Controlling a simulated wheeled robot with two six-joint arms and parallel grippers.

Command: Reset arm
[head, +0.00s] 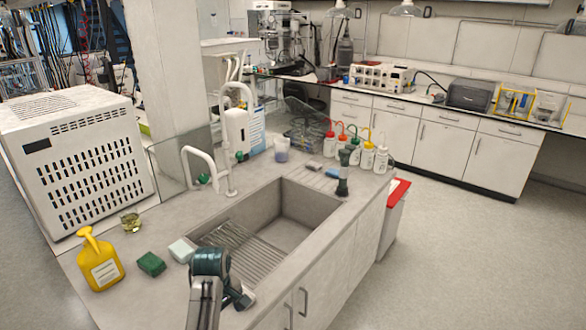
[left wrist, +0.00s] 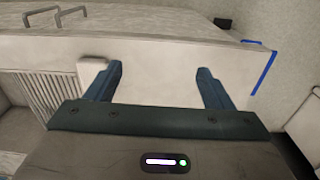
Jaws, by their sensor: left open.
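My left arm comes in from the bottom of the head view. Its gripper (head: 241,298) is small and partly hidden behind the wrist there, by the front edge of the sink counter. In the left wrist view the two blue-grey fingers of my left gripper (left wrist: 160,76) stand wide apart. Nothing is between them. A pale cabinet front (left wrist: 160,58) lies beyond the fingers. My right gripper does not show in either view.
The counter holds a sink (head: 290,215), a yellow bottle (head: 100,262), a green sponge (head: 151,264) and a pale block (head: 181,250). Several wash bottles (head: 367,158) stand at its far end. A white vented box (head: 85,160) is at left. Floor (head: 470,250) at right is clear.

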